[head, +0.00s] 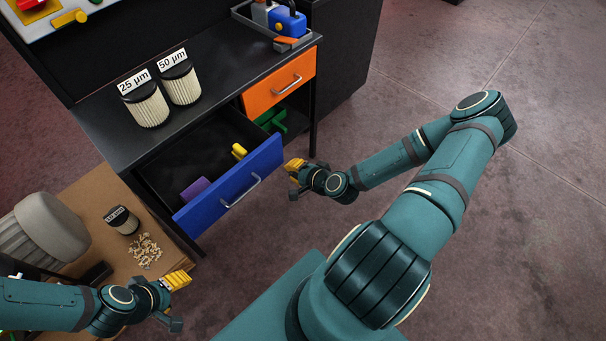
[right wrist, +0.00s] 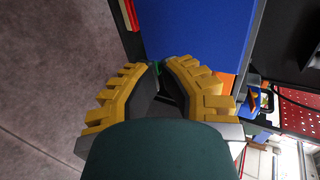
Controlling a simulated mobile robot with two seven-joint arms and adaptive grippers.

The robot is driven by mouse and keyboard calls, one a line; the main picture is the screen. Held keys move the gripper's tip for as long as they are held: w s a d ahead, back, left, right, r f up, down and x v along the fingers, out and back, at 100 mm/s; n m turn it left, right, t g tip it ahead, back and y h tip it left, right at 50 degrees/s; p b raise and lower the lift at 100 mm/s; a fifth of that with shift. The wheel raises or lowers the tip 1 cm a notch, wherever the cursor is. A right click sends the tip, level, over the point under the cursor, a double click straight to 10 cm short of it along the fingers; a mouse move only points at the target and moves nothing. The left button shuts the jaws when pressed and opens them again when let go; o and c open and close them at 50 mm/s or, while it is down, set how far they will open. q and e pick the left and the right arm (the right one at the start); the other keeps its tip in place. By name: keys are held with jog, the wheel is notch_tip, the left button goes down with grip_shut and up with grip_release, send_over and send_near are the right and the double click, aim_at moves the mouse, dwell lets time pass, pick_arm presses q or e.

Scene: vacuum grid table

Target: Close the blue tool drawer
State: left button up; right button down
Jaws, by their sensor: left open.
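The blue tool drawer (head: 215,198) is pulled out of the black bench in the head view, its silver handle (head: 241,191) on the front. A purple item (head: 195,188) and a yellow item (head: 239,151) lie inside. My right gripper (head: 293,178) is just right of the drawer front, with a small gap in the head view. Its yellow fingers (right wrist: 159,70) come together at the tips in the right wrist view, with the blue front beyond them; nothing shows between them. My left gripper (head: 178,301) is open and empty at the lower left, away from the drawer.
The orange drawer (head: 280,85) is shut above a green item (head: 277,121). Two labelled filters (head: 146,106) stand on the bench top (head: 100,130). A cardboard surface (head: 100,195) at left holds a small filter (head: 121,219) and pellets. Floor at right is clear.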

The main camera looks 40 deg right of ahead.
aim_at(274, 160)
jog(key=w, duration=0.3)
jog(key=w+f, duration=0.1)
jog(key=w, duration=0.1)
jog(key=shift+a+f+b, duration=0.1)
jog(key=shift+a+b, duration=0.15)
jog(key=shift+b, duration=0.1)
jog(key=shift+w, duration=0.55)
pick_arm(q)
jog(key=shift+w+f, duration=0.1)
jog(key=shift+f, duration=0.45)
